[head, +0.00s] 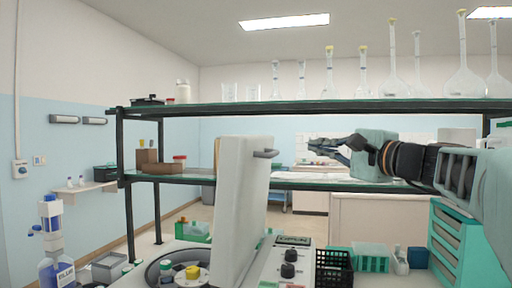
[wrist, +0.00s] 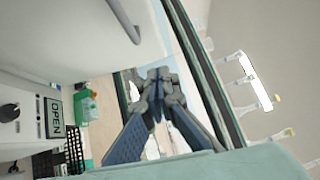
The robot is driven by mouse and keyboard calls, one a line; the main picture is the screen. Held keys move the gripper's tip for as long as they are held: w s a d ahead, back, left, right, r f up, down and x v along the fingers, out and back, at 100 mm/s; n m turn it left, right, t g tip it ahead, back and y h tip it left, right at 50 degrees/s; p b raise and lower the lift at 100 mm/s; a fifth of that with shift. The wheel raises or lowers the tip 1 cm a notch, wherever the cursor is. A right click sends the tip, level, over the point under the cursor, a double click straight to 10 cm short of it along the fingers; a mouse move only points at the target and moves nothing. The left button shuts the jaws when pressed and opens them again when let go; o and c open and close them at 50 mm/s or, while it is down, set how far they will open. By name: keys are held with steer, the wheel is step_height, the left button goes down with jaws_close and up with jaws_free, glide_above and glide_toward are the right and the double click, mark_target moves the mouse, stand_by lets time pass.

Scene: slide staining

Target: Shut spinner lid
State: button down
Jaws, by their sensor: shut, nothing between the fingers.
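The spinner lid (head: 238,200) is a thick white panel standing nearly upright, so the spinner is open. A grey handle (head: 266,153) sticks out near its top right edge. The round bowl (head: 160,272) with coloured-capped pieces inside shows at the lid's left. My gripper (head: 312,146) is shut and empty, to the right of the lid and apart from the handle, pointing left. In the wrist view my gripper (wrist: 157,75) also shows with fingertips together. There the lid (wrist: 75,30) and its curved handle (wrist: 124,22) are at the upper left.
The control panel (head: 285,258) has dark knobs and an OPEN sign (wrist: 54,118). A black basket (head: 334,268) and a green rack (head: 371,257) stand to the right. A shelf (head: 320,108) with several glass flasks runs above my gripper. A blue bottle (head: 57,272) stands at the left.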

steer(key=p, duration=0.2)
glide_toward(268, 139)
steer(key=w+d, duration=0.1)
steer(key=w, duration=0.4)
steer(key=shift+w+a+r, duration=0.1)
steer(key=shift+w+a, duration=0.1)
steer(key=shift+a, duration=0.65)
steer(key=shift+w+a+r, duration=0.1)
steer(key=shift+w+a, duration=0.15)
steer(key=shift+a, duration=0.55)
